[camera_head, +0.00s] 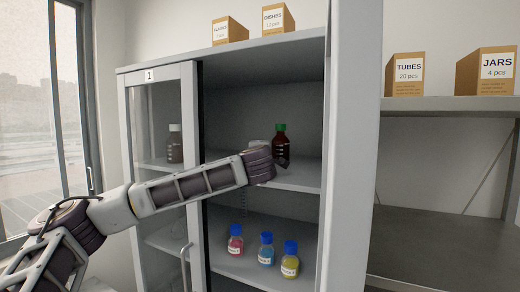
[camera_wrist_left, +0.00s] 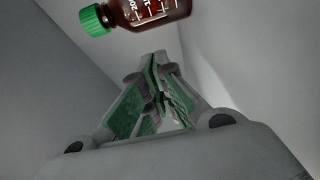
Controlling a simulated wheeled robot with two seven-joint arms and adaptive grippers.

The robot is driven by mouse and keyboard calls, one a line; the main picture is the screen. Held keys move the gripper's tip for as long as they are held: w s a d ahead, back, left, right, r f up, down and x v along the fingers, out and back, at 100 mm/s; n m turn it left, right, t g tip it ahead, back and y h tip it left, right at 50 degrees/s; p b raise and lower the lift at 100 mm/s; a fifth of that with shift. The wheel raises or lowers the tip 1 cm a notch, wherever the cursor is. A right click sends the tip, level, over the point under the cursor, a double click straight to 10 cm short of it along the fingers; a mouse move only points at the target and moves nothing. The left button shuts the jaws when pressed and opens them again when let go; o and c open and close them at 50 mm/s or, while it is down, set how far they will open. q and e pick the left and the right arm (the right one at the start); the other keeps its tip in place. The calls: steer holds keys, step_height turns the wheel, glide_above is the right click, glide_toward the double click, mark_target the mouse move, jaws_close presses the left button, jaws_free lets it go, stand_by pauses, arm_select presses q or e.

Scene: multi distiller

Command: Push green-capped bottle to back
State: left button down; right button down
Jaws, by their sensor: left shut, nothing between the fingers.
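The green-capped bottle (camera_head: 281,143) is brown with a white-marked body and stands upright on the upper shelf (camera_head: 300,176) of the cabinet. My left arm reaches in from the left, and its gripper (camera_head: 284,163) is at the bottle's lower part, partly hiding it. In the left wrist view the bottle (camera_wrist_left: 150,10) shows at the top, cut off by the frame edge, beyond the fingertips. The left gripper (camera_wrist_left: 160,88) is shut with nothing between its fingers. I cannot tell whether it touches the bottle. My right gripper is not in view.
A white-capped brown bottle (camera_head: 175,143) stands behind the glass door (camera_head: 160,110) on the left. Blue-capped bottles in red (camera_head: 235,240), blue (camera_head: 266,250) and yellow (camera_head: 290,260) stand on the lower shelf. The cabinet's right side panel (camera_head: 345,150) bounds the opening.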

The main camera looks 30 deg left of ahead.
mark_target(273, 148)
arm_select(q)
steer(key=shift+w+a+r, duration=0.1)
steer(key=shift+w+a, duration=0.1)
steer(key=shift+w, duration=0.25)
steer(key=shift+w+d+p, duration=0.25)
steer(key=shift+w+p, duration=0.2)
steer(key=shift+w, duration=0.2)
steer(key=shift+w+d+p, duration=0.25)
steer(key=shift+w+p, duration=0.15)
steer(key=shift+w, duration=0.2)
steer(key=shift+w+d, duration=0.1)
steer(key=shift+w, duration=0.45)
steer(key=shift+w+d+f+b, duration=0.25)
steer(key=shift+w+b, duration=0.15)
steer(key=shift+b, duration=0.35)
steer(key=shift+w+d+b, duration=0.15)
steer(key=shift+w+b, duration=0.45)
steer(key=shift+b, duration=0.9)
steer(key=shift+r, duration=0.1)
